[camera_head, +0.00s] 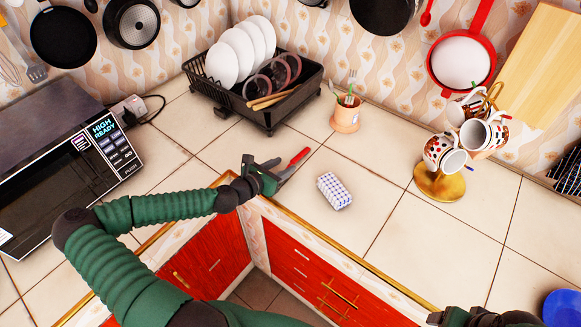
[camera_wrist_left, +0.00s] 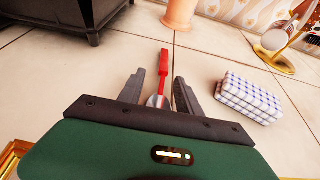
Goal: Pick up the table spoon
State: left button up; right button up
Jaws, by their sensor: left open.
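The table spoon (camera_head: 299,157) has a red handle and lies on the tiled counter in front of the dish rack. In the left wrist view the spoon (camera_wrist_left: 164,64) points away from me, and its grey end shows between my fingers. My left gripper (camera_head: 277,168) is open, with its two grey fingers on either side of the spoon's near part. In the left wrist view the left gripper (camera_wrist_left: 160,78) holds nothing. Whether the fingers touch the counter is unclear. My right gripper (camera_head: 482,317) is partly cut off at the bottom edge, its jaws unclear.
A blue-and-white checked block (camera_head: 334,191) lies right of the spoon. A black dish rack (camera_head: 268,118) with plates and a terracotta utensil cup (camera_head: 346,115) stand behind. A mug stand (camera_head: 438,183) is farther right, a microwave (camera_head: 62,165) left. The counter's middle right is clear.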

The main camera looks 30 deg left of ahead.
aim_at(292, 162)
pick_arm(q)
jog(key=x, duration=0.5)
jog(key=shift+w+d+r, duration=0.1)
jog(key=shift+w+d, duration=0.05)
jog(key=shift+d, duration=0.15)
grip_shut()
